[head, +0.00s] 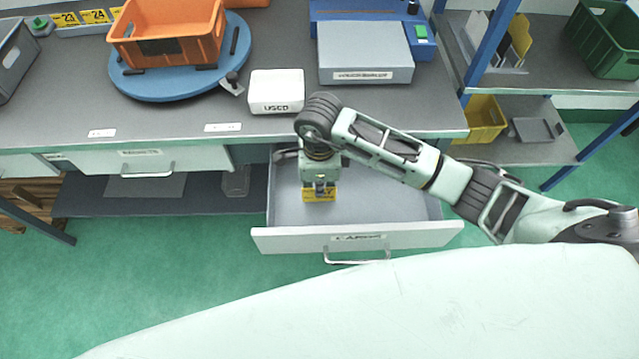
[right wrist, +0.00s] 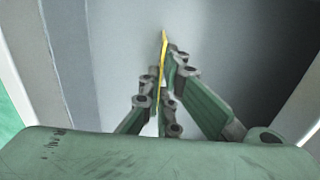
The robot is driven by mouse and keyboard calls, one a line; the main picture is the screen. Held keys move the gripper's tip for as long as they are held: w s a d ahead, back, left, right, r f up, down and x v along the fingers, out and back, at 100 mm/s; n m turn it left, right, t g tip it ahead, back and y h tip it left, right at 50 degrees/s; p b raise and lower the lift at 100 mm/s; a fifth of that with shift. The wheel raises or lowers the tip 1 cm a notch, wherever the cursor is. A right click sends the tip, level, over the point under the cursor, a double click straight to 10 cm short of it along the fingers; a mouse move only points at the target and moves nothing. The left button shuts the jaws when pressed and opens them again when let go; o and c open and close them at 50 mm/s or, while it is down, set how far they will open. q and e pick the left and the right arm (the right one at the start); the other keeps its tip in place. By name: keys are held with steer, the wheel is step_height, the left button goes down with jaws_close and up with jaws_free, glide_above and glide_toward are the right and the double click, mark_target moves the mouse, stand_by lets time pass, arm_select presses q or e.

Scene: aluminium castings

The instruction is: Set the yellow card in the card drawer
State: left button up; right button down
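The yellow card (head: 319,194) is at the tip of my right gripper (head: 320,184), over the inside of the open card drawer (head: 390,205). In the right wrist view the card (right wrist: 164,45) shows edge-on as a thin yellow strip between the fingers of the gripper (right wrist: 170,75), which are closed on it. The drawer floor (right wrist: 110,50) lies behind it; I cannot tell whether the card touches the floor. The drawer is pulled out, with a label and a handle on its front. My left gripper is not in view.
Above the drawer, the bench top holds a white box (head: 276,90), a grey-lidded box (head: 365,52) and an orange crate (head: 168,58) on a blue turntable (head: 165,87). A closed drawer (head: 150,160) is to the left. A shelf with a yellow bin (head: 480,120) stands at right.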

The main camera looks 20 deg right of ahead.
steer(key=shift+f, duration=0.2)
steer(key=c, duration=2)
jaws_free()
steer(key=shift+r, duration=0.1)
steer(key=shift+r, duration=0.1)
steer(key=shift+r, duration=0.25)
step_height(320, 180, up, 12)
steer(key=shift+f+b, duration=0.2)
steer(key=shift+b, duration=0.8)
